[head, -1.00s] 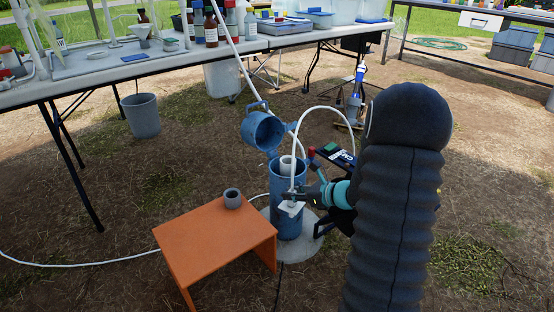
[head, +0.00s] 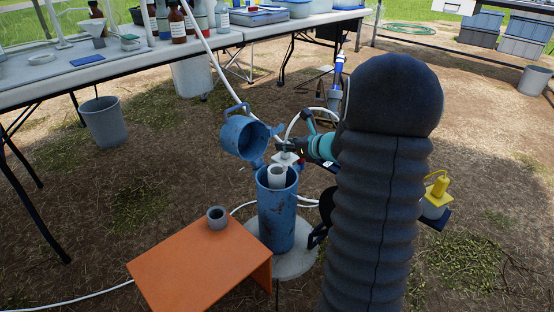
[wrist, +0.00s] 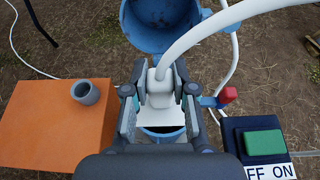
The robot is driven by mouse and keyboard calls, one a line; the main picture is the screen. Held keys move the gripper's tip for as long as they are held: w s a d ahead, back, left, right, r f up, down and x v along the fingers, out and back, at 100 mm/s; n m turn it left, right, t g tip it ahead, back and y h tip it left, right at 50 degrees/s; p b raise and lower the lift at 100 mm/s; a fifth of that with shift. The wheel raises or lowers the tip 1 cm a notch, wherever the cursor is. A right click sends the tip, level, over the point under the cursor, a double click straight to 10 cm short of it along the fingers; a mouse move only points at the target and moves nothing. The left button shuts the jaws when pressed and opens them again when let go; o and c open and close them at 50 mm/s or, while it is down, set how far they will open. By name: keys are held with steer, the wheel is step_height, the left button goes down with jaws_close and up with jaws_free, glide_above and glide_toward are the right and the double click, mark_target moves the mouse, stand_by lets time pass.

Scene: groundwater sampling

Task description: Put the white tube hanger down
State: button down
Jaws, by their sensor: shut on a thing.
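My gripper (head: 288,147) is shut on the white tube hanger (head: 285,160), a white block with a flat plate and a curved white tube running from it. In the wrist view, the hanger (wrist: 160,88) sits between the two fingers. It appears above and just behind the open blue well casing (head: 277,218) in the head view; I cannot tell its exact height. The casing has a white inner pipe (head: 277,177) in its mouth. In the wrist view the plate covers much of the casing mouth.
The hinged blue lid (head: 246,138) stands open beside the casing. An orange table (head: 200,268) with a grey cup (head: 217,217) is at left. A control box with a green button (wrist: 265,142) is at right. A long work table (head: 180,52) stands behind.

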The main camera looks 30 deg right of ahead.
mark_target(277, 156)
steer(key=shift+w+a+f+b, duration=0.2)
steer(key=shift+w+f, duration=0.45)
steer(key=shift+f, duration=0.45)
steer(key=shift+w+a+f+b, duration=0.25)
steer(key=shift+w+f, duration=0.35)
steer(key=shift+f, duration=0.45)
steer(key=shift+w+a+f+b, duration=0.2)
steer(key=shift+w+f, duration=0.45)
steer(key=shift+f, duration=0.45)
steer(key=shift+f, duration=0.2)
steer(key=c, duration=0.9)
jaws_free()
steer(key=shift+r, duration=0.1)
steer(key=shift+c, duration=0.2)
